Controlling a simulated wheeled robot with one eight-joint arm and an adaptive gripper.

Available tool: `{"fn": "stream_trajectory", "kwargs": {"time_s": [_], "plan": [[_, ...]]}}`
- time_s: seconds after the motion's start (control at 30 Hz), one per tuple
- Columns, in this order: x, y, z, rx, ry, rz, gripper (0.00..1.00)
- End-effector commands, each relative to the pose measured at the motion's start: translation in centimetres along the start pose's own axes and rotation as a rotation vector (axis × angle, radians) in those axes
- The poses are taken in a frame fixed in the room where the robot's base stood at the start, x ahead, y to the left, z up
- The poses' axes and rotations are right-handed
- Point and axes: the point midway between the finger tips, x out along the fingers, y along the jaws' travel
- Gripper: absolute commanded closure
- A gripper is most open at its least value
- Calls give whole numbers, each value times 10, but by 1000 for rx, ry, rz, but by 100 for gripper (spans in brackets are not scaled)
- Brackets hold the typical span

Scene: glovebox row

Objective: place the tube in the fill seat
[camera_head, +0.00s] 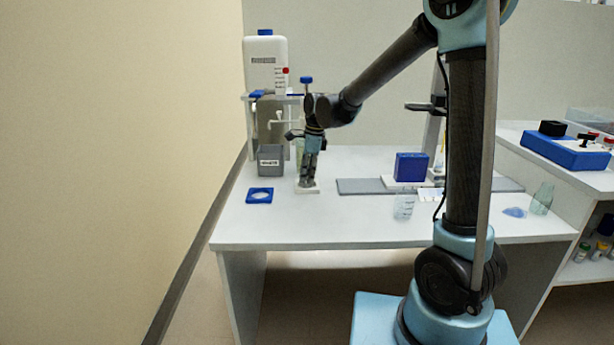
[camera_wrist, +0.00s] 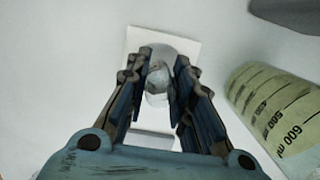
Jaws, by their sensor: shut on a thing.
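My gripper (camera_head: 309,183) points straight down at the left part of the white table. In the wrist view my gripper (camera_wrist: 162,66) has its two dark fingers on either side of a pale, translucent tube (camera_wrist: 157,84), shut on it. Below the tube is a small white square block (camera_wrist: 138,36), seemingly the fill seat; it also shows in the head view (camera_head: 312,190) under the fingertips. The tube looks roughly over or in the middle of this block. I cannot tell whether its lower end is seated. In the head view the fingers hide the tube.
A yellowish graduated vessel (camera_wrist: 278,108) stands close to the right of my fingers in the wrist view. In the head view a grey bin (camera_head: 270,162), a blue square holder (camera_head: 259,196) and a large white bottle (camera_head: 264,65) are left. A blue box (camera_head: 411,167) stands right.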

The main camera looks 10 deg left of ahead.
Motion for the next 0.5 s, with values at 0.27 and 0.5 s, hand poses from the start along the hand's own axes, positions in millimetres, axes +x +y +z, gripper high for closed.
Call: {"fn": "stream_trajectory", "kwargs": {"time_s": [0.27,0.5], "plan": [[2,0,0,0,0,0,87],[3,0,0,0,0,0,58]]}}
